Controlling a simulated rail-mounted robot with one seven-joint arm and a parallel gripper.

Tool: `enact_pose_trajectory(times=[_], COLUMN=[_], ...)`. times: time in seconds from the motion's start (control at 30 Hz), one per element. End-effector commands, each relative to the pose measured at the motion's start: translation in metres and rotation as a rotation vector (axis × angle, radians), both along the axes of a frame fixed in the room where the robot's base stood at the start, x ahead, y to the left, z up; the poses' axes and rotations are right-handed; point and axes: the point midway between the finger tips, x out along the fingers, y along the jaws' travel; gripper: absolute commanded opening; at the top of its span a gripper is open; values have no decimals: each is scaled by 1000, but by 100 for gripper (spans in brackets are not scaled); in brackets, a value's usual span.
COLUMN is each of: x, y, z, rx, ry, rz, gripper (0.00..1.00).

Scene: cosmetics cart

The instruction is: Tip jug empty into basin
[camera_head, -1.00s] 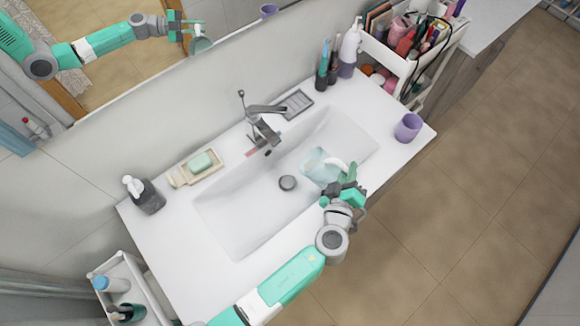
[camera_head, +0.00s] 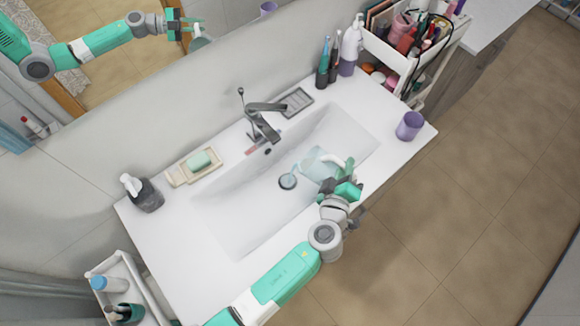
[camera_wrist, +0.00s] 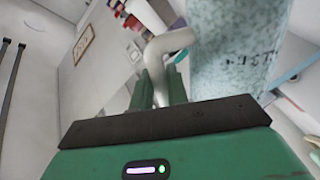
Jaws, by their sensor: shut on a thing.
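The pale blue jug (camera_head: 316,166) is over the right part of the white basin (camera_head: 232,222), tilted with its mouth toward the left. A thin pale blue streak, which looks like water, runs from its mouth toward the drain (camera_head: 288,181). My gripper (camera_head: 346,178) is at the basin's front edge, shut on the jug's white handle. In the wrist view the speckled jug (camera_wrist: 236,40) fills the top right, and its handle (camera_wrist: 160,62) passes between my fingers. The jug's inside is hidden, so I cannot tell how much it holds.
The faucet (camera_head: 262,122) stands behind the basin. A soap dish (camera_head: 180,176) and dark dispenser (camera_head: 146,196) are at the left. A purple cup (camera_head: 410,126) stands at the right, with toothbrushes (camera_head: 324,66) and a pump bottle (camera_head: 350,50) behind. A loaded cart (camera_head: 402,62) is beyond.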

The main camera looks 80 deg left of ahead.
Motion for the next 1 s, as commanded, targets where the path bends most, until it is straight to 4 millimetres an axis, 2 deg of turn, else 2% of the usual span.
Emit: enact_pose_trajectory(times=[1.0], x=[-5], y=[4], z=[2], rx=[-47], ry=[-61], rz=[1], gripper=[0])
